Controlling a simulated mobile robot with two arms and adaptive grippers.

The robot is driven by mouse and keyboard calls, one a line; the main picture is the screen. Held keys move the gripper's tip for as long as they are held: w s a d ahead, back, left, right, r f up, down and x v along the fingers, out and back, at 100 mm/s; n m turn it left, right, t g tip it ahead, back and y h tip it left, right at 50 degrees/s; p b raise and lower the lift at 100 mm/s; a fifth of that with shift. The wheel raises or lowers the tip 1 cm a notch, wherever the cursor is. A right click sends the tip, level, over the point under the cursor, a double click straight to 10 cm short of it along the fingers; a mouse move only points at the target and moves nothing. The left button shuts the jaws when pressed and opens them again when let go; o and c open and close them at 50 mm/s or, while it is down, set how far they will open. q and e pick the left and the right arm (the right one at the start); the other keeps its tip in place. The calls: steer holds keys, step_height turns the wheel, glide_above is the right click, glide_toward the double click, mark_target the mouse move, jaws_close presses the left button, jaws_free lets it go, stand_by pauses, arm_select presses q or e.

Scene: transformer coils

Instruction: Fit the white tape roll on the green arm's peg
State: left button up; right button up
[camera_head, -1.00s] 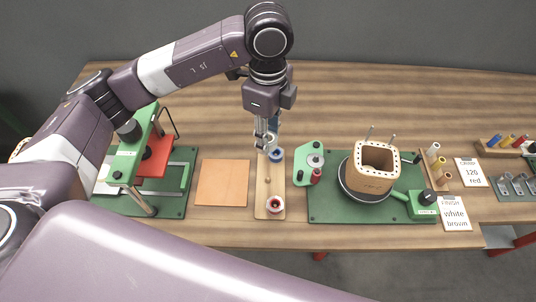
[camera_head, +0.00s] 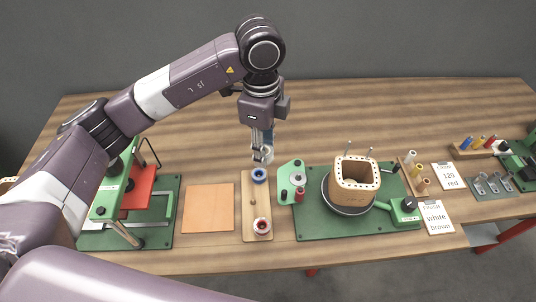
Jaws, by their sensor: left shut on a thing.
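My left gripper (camera_head: 262,149) points down above the far end of the wooden tape board (camera_head: 252,205). It is shut on the white tape roll (camera_head: 266,154), which is small and partly hidden by the fingers. The roll is held just beyond the blue roll on the board. A green arm (camera_head: 287,172) stands at the left edge of the green winding base, right of the gripper. It carries a grey round part (camera_head: 298,179) and a red spool beside it. I cannot clearly make out its peg. My right gripper is not in view.
A blue roll (camera_head: 259,175) and a red-and-white roll (camera_head: 262,226) sit on the tape board. A square wooden coil form (camera_head: 355,184) with upright rods stands on the winding base (camera_head: 320,222). An orange sheet (camera_head: 208,208) lies left. The back of the table is clear.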

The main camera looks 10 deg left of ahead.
arm_select(q)
steer(key=p, duration=0.4)
glide_above(299, 174)
step_height(299, 174, down, 3)
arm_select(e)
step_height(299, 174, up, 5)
arm_select(q)
steer(key=shift+f+b, duration=1.85)
steer(key=shift+f, duration=1.5)
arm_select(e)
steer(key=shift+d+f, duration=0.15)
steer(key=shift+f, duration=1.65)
arm_select(q)
steer(key=shift+f+b, duration=0.35)
steer(key=shift+f, duration=0.1)
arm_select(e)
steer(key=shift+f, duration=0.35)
arm_select(q)
steer(key=shift+f+b, duration=0.3)
steer(key=shift+f, duration=0.15)
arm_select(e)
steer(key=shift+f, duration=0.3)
arm_select(q)
steer(key=shift+f, duration=0.15)
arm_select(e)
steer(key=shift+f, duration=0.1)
arm_select(q)
steer(key=shift+f+b, duration=0.4)
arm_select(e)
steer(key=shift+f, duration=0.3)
